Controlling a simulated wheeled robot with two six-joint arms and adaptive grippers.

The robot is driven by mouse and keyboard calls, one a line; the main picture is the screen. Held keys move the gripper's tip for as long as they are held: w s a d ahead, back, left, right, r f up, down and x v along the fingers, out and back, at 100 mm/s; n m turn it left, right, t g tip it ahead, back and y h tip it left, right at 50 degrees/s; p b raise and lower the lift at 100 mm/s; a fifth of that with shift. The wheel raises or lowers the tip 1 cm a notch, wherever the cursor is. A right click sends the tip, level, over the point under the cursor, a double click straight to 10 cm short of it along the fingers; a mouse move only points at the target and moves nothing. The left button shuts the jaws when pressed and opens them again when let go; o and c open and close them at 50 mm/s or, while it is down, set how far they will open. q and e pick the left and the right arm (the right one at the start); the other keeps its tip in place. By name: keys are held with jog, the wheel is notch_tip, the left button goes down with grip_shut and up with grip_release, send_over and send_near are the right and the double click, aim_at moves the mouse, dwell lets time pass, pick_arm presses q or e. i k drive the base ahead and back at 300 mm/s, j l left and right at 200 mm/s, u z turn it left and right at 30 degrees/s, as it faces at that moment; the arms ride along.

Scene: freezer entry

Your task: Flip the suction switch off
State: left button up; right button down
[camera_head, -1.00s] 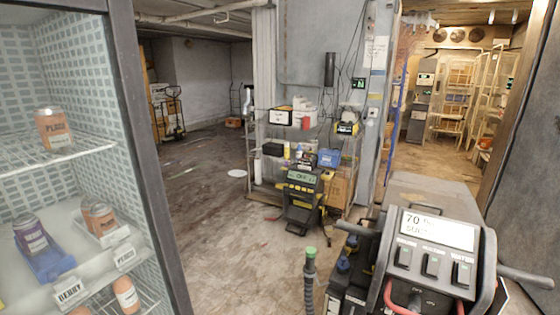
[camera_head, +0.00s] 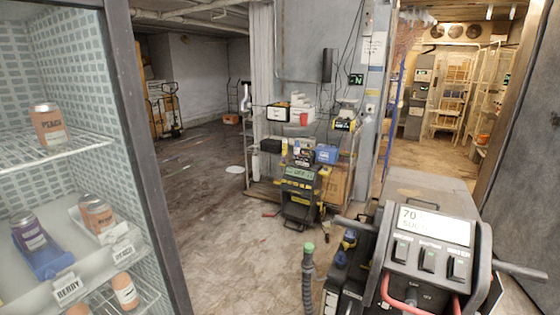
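A dark floor machine (camera_head: 470,215) stands at the lower right. Its sloped panel has a white display (camera_head: 432,226) reading "70" with a second line that seems to begin "SUC". Below it are three dark rocker switches: a left switch (camera_head: 402,250), a middle switch (camera_head: 428,260) with a small green mark, and a right switch (camera_head: 457,268) with green at its upper part. The labels above them are too blurred to tell which is suction, and I cannot tell their on or off positions. Neither gripper is in view.
A glass-fronted cabinet (camera_head: 150,165) with jars stands close at left. A hose with a green tip (camera_head: 308,250) rises beside the machine. A loaded wire shelf (camera_head: 262,165) and a black-yellow unit (camera_head: 299,195) stand behind. Open floor (camera_head: 215,235) lies between.

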aim_at(429, 261)
jog(key=z, duration=1.25)
